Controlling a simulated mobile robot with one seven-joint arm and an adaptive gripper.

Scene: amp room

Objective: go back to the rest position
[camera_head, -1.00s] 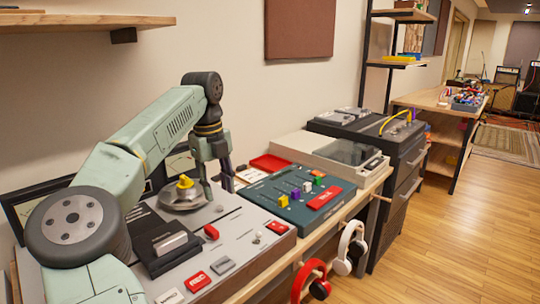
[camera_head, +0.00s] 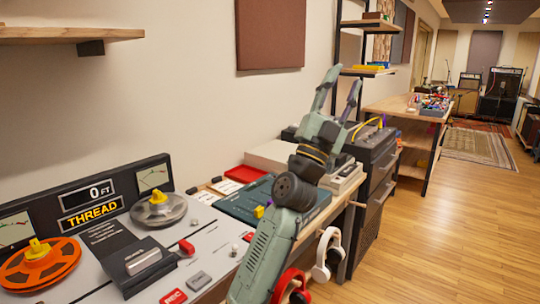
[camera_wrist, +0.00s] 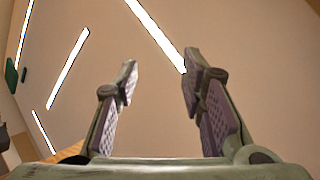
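My gripper (camera_head: 340,93) is raised in the air with its fingers pointing up, to the right of the tape machine (camera_head: 208,243). Its two fingers are spread apart with nothing between them. In the wrist view my gripper (camera_wrist: 158,100) is also open and empty, with the ceiling and its light strips behind it. My arm rises from the bottom of the head view, in front of the bench, and hides part of the teal mixer (camera_head: 236,205).
An orange reel (camera_head: 60,265) and a grey reel (camera_head: 175,212) sit on the tape machine, whose display (camera_head: 90,203) reads "0 FT" and "THREAD". Red headphones (camera_head: 290,283) and white headphones (camera_head: 322,262) hang at the bench front. The wooden floor (camera_head: 430,240) at right is clear.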

